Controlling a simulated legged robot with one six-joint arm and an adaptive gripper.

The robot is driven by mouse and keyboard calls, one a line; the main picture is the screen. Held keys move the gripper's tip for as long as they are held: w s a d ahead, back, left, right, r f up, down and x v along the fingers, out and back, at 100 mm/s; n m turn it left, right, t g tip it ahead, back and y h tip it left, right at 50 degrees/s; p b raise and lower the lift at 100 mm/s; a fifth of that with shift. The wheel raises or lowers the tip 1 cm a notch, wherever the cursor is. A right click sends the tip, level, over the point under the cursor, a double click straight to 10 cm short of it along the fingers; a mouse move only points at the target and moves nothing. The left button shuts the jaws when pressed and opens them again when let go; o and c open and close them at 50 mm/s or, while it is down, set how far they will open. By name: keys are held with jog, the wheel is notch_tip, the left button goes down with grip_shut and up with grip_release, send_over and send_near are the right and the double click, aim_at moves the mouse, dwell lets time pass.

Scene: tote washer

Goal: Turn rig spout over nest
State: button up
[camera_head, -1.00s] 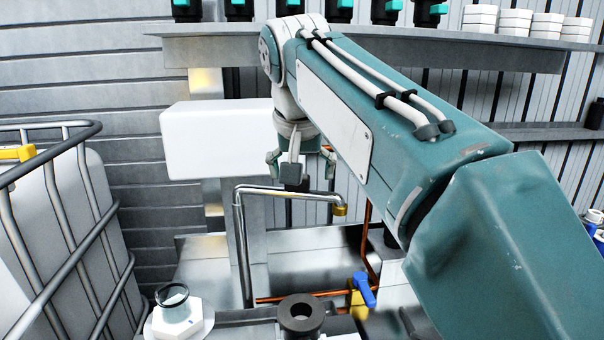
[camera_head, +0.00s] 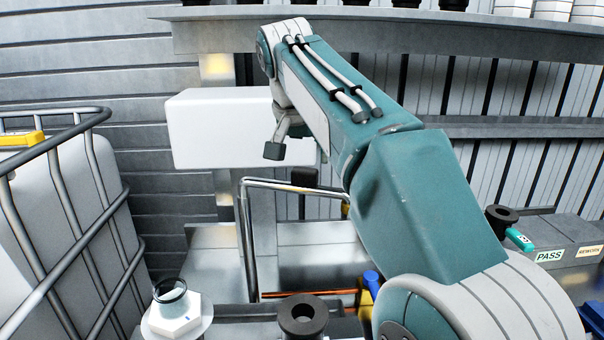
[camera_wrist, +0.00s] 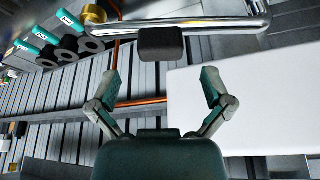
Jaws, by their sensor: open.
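The rig spout (camera_head: 285,185) is a bent chrome pipe. It rises upright from the bench and turns to run right, where my arm hides its end. In the wrist view the chrome spout (camera_wrist: 190,27) crosses the top, with its brass tip (camera_wrist: 95,14) at the left. My gripper (camera_head: 274,150) is open and empty above the spout, partly hidden by my arm. In the wrist view its fingers (camera_wrist: 160,68) are spread, with the pipe beyond them. A black ring-shaped cup (camera_head: 302,315) stands at the front; I cannot tell whether it is the nest.
A white hex fitting with a clear-topped neck (camera_head: 175,318) stands left of the cup. A caged white tank (camera_head: 60,215) fills the left. A white box (camera_head: 235,128) is behind my gripper. A blue valve handle (camera_head: 371,284) and a PASS-marked bench (camera_head: 550,255) are at right.

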aim_at(304, 171)
jog(key=x, duration=0.4)
jog(key=shift+d, duration=0.3)
jog(key=shift+w+a+f, duration=0.15)
jog(key=shift+a+f, duration=0.3)
jog(key=shift+a, duration=0.15)
jog(key=shift+d, duration=0.3)
jog(key=c, duration=1.3)
